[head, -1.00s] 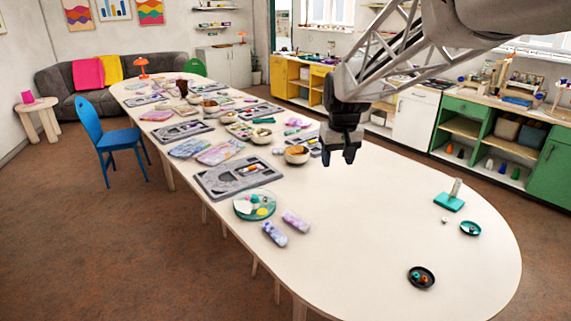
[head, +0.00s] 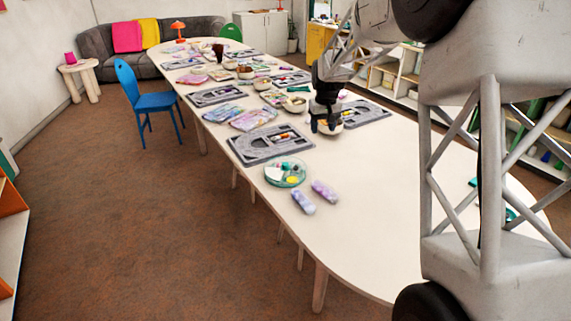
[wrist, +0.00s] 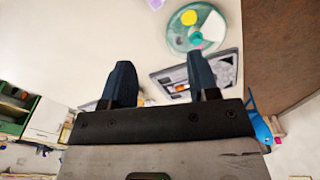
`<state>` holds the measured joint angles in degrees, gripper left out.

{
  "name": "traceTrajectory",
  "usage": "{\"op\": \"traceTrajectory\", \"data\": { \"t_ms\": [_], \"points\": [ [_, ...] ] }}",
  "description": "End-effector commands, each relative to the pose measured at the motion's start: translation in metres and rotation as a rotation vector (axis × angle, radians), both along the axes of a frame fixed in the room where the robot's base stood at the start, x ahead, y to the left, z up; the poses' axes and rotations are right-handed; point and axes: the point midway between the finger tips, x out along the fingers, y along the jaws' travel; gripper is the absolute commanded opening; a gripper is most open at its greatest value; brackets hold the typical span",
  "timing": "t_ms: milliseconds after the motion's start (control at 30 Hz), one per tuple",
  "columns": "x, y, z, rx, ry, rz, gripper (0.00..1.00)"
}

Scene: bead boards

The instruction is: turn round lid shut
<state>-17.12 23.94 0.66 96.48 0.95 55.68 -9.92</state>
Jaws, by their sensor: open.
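A round clear, teal-rimmed container (head: 285,174) lies on the table near its left edge. It shows white, yellow and teal patches inside; I cannot tell how its lid sits. It also shows at the top of the wrist view (wrist: 183,38). My gripper (head: 323,127) is above the table, beyond and to the right of the container, and not touching it. In the wrist view my gripper's two fingers (wrist: 160,78) are apart with nothing between them.
Two purple-patterned pieces (head: 314,196) lie just in front of the container. A grey bead board (head: 270,145) lies behind it. A pale bowl (head: 328,126) is by my gripper. My arm hides the right end.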

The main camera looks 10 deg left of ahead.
Motion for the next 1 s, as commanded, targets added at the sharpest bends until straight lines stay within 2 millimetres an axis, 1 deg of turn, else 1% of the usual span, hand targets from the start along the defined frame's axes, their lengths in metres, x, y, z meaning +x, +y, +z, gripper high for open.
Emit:
{"op": "traceTrajectory", "data": {
  "t_ms": [33,200,467,600,800,900,1000],
  "points": [
    [0.009,0.009,-0.01,-0.001,0.005,0.009,0.55],
    [0.035,0.038,-0.04,-0.004,0.017,0.041,0.55],
    [0.071,0.082,-0.089,-0.008,0.034,0.09,0.55],
    [0.087,0.105,-0.118,-0.011,0.043,0.114,0.55],
    [0.105,0.135,-0.154,-0.014,0.053,0.148,0.55],
    [0.111,0.145,-0.167,-0.015,0.057,0.158,0.55],
    [0.114,0.151,-0.174,-0.015,0.058,0.164,0.55]
  ]
}}
